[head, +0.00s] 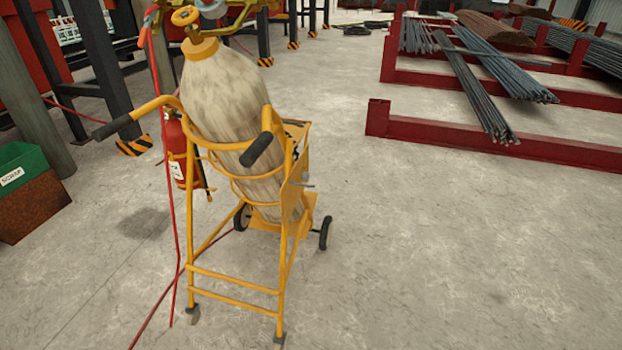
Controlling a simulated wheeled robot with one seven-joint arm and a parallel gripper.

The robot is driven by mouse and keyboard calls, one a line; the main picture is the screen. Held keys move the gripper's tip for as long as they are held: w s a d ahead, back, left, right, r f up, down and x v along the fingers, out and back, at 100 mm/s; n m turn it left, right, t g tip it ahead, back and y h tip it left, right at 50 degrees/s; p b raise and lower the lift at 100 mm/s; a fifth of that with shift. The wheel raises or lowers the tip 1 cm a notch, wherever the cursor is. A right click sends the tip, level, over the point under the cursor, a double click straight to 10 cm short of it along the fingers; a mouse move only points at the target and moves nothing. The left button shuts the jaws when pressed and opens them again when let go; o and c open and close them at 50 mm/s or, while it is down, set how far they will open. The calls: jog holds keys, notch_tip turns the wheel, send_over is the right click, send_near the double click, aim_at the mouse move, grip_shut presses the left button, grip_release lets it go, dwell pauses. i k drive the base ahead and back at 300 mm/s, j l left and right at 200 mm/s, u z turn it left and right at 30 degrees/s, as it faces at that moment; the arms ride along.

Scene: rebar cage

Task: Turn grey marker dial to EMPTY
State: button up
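A yellow gas cylinder cart (235,288) stands in the middle of the head view, holding a tall, worn, cream-coloured cylinder (225,100). The cylinder has a yellow collar and a yellow valve wheel (185,16) on top. A small yellowish box or plate (293,195) is on the cart's right side, with a thin grey pin or lever sticking out to the right. I cannot make out a grey marker dial or any EMPTY lettering. My gripper is not in view.
The cart has black-gripped handles and black wheels. A red fire extinguisher (178,150) is at its left, near a red hose (174,230). A green scrap bin (22,168) stands far left. Red racks with rebar (495,75) are at back right. Floor at front right is clear.

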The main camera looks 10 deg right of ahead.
aim_at(306, 176)
jog(key=i+l+u, duration=0.1)
jog(key=i+l, duration=1.05)
jog(key=i+l+u, duration=0.15)
jog(key=i+l, duration=0.4)
jog(key=l, duration=0.2)
